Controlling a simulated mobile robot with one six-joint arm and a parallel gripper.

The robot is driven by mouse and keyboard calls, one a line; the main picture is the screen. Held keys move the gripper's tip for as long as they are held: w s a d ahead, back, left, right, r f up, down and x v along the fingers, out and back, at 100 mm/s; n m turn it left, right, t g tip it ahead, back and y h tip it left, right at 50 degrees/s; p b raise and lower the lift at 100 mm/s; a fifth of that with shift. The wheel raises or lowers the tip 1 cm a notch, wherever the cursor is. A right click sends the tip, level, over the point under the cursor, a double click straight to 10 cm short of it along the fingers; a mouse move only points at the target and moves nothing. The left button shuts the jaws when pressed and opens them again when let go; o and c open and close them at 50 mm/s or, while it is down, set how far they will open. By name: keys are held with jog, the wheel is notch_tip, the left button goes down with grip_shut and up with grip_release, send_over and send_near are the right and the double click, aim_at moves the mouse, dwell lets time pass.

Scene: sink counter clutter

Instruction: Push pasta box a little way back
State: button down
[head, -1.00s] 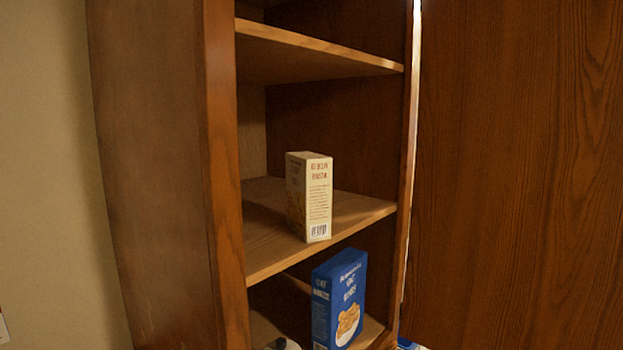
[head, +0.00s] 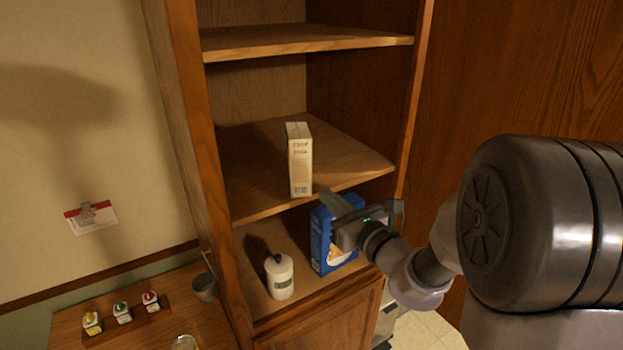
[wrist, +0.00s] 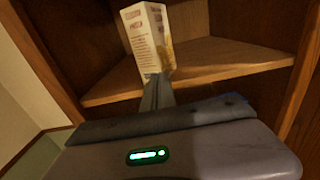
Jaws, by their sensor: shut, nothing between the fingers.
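The pasta box (head: 299,160) is a cream carton with red lettering. It stands upright on the middle shelf (head: 345,160) of an open wooden cabinet, close to the shelf's front edge. In the wrist view the pasta box (wrist: 146,40) stands just beyond my fingertips. My gripper (head: 325,197) is in front of the cabinet, slightly below and right of the box's base. Its fingers (wrist: 158,82) are shut together and empty, pointing at the lower front of the box. I cannot tell whether they touch it.
A blue box (head: 325,243) and a white bottle (head: 280,277) stand on the shelf below, the blue box partly behind my gripper. Another shelf (head: 300,38) lies above. The middle shelf is bare behind and right of the pasta box. A counter with small bottles (head: 122,312) is at lower left.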

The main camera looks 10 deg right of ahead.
aim_at(306, 178)
jog(key=p+x, duration=0.1)
jog(key=x, duration=0.3)
jog(key=shift+w+a, duration=0.15)
jog(key=shift+w, duration=0.05)
jog(key=x, duration=0.6)
jog(key=shift+w+f, duration=0.1)
